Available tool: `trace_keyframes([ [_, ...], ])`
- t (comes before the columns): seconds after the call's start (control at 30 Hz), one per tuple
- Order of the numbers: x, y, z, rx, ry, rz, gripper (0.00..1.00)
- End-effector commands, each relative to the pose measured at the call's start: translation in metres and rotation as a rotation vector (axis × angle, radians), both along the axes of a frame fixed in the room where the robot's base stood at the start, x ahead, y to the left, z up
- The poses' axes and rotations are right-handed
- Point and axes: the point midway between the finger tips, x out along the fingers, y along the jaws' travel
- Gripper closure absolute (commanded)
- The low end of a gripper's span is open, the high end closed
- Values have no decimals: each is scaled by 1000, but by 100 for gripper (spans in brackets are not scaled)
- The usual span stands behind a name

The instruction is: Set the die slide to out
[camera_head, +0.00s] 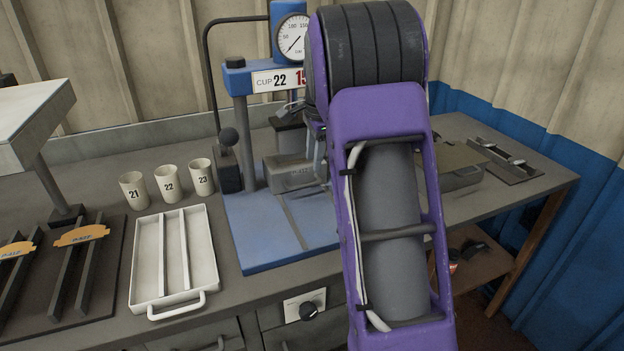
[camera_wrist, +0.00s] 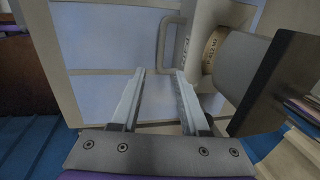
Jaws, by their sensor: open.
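The press (camera_head: 236,85) has a blue base (camera_head: 262,232), a dial gauge and a "CUP 22" sign. A grey block with a stamped label (camera_head: 288,173), apparently the die slide, sits low in the press. In the wrist view a pale grey block (camera_wrist: 205,16) with stamped letters carries a thin loop handle (camera_wrist: 162,45). My gripper (camera_wrist: 160,73) is open and empty, its two fingers apart and pointing toward the handle. The handle appears just beyond the fingertips; I cannot tell whether they touch. In the head view my purple arm hides most of the gripper and the press's right side.
A grey cylinder with a brass ring (camera_wrist: 214,50) and dark plate (camera_wrist: 268,85) stands close right of the fingers. A dark rack (camera_head: 505,160) lies at right.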

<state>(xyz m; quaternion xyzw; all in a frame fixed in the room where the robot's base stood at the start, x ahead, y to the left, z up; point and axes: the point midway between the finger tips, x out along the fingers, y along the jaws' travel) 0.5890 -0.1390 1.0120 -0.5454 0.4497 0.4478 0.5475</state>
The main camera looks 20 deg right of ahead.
Motion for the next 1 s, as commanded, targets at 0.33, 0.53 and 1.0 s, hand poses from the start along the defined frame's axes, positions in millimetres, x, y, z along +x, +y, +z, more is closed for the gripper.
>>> trace_keyframes([
  [0.33,11,0,-60,0,1,0,55],
  [0.53,14,0,-69,0,0,1,55],
  [1.0,14,0,-69,-1,-1,0,97],
])
